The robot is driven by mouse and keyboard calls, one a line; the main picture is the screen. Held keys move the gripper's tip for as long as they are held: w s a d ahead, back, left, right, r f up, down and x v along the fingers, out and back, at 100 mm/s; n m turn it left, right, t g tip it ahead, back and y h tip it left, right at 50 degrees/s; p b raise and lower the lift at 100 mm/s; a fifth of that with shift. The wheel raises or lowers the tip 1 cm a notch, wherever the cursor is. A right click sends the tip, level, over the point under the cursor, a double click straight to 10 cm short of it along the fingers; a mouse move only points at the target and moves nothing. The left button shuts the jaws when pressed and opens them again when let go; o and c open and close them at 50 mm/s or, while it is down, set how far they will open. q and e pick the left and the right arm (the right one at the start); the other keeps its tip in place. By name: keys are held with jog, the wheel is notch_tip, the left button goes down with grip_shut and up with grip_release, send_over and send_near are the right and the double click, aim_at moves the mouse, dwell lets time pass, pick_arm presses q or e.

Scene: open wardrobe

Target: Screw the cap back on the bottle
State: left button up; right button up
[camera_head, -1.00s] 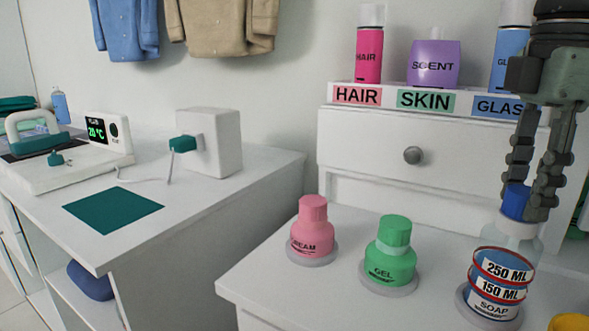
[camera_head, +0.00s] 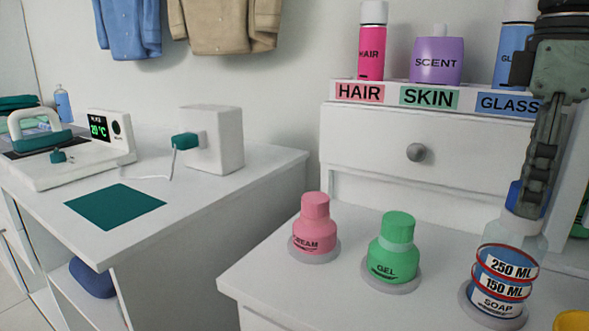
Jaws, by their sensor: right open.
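My left gripper is not in view.
A green gel bottle (camera_head: 393,251) and a pink cream bottle (camera_head: 315,228) stand capped to the left on the same white top. Behind is a white drawer unit (camera_head: 365,140) with a shelf of bottles. A yellow thing (camera_head: 572,321) shows at the lower right edge.

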jog(key=shift+c, duration=0.2)
jog(key=n+p, duration=0.1)
jog(key=n, duration=0.2)
jog(key=shift+r, duration=0.1)
jog(key=n+p, duration=0.1)
jog(key=n, duration=0.4)
jog(key=shift+n, duration=0.4)
jog(key=n+p, duration=0.1)
jog(key=n, duration=0.4)
jog(key=shift+n, duration=0.3)
jog(key=n, duration=0.2)
jog(key=shift+n+p, duration=0.4)
jog(key=shift+c, duration=0.3)
